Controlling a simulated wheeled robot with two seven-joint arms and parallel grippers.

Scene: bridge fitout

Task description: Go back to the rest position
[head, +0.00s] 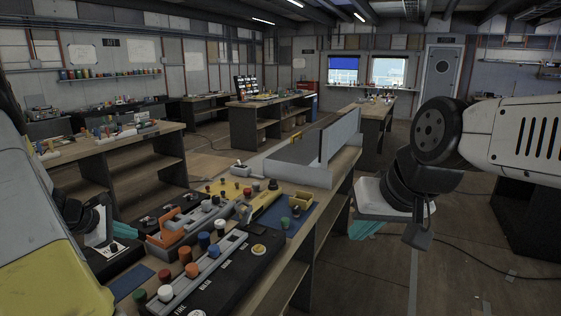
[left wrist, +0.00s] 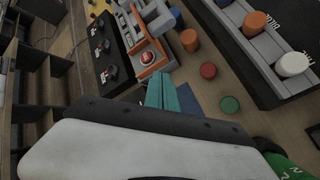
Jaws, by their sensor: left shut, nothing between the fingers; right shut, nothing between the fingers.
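The near bench (head: 318,185) holds a black panel with coloured knobs (head: 215,275), an orange-framed panel (head: 168,229), a yellow device (head: 269,207) and a grey upright-sided tray (head: 297,163). Loose red (left wrist: 208,71) and green (left wrist: 230,104) caps lie near my left fingers.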

